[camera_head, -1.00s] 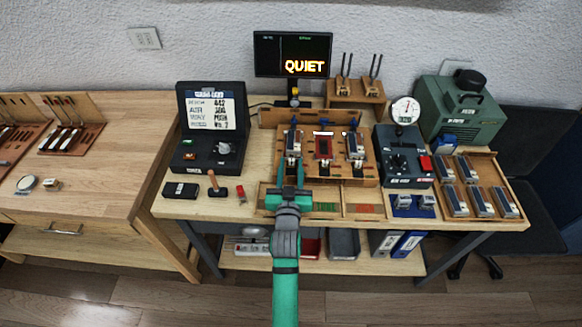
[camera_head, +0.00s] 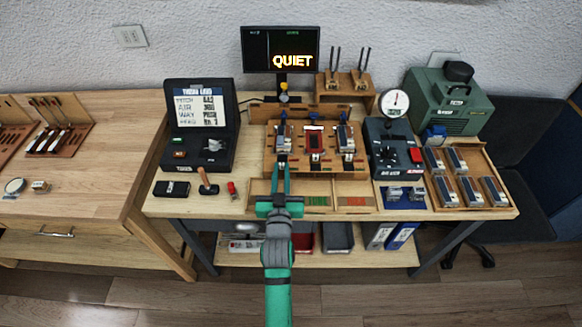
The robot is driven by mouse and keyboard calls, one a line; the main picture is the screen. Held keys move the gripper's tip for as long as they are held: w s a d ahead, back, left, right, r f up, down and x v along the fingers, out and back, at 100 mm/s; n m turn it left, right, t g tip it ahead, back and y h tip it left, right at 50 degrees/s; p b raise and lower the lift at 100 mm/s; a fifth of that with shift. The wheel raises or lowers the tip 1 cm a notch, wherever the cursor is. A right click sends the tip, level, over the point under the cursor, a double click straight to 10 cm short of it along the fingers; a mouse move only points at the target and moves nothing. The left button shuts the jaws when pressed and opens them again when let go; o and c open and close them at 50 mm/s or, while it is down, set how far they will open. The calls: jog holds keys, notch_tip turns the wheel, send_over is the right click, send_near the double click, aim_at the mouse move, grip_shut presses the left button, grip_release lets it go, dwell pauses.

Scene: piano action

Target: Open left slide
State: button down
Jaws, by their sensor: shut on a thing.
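A wooden fixture board (camera_head: 316,170) stands in the middle of the workbench. On it the left slide (camera_head: 283,138) is a silver and dark block on the left side, with a blue knob behind it. A similar right block (camera_head: 345,137) sits at the right, with a red-framed piece (camera_head: 314,145) between them. My green gripper (camera_head: 281,166) reaches in from the front, its two long fingers close together at the front end of the left slide. It is shut on the left slide's front part. The fingers hide the exact contact, and how far the slide is open cannot be told.
A black case (camera_head: 200,125) with a sign stands left, and a dark control box with a gauge (camera_head: 394,103) stands right. A tray of several blocks (camera_head: 468,180) is at far right. A stamp (camera_head: 207,184) and small boxes lie front left. A monitor (camera_head: 281,50) reads QUIET.

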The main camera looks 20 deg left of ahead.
jog(key=shift+s+d, duration=0.1)
jog(key=shift+d, duration=0.05)
jog(key=c, duration=1.7)
grip_release()
jog(key=shift+s, duration=0.1)
jog(key=v, duration=1)
jog(key=shift+s, duration=0.35)
jog(key=s+d+f+m+h, duration=0.2)
jog(key=s+d+f+h, duration=0.3)
jog(key=s+d, duration=1.05)
jog(key=s, duration=0.3)
jog(key=s+d+m+g+h, duration=0.1)
jog(key=s+d, duration=0.1)
jog(key=s, duration=0.2)
jog(key=s+d+r+m, duration=0.1)
jog(key=s+d, duration=0.1)
jog(key=s, duration=0.3)
jog(key=shift+s, duration=0.4)
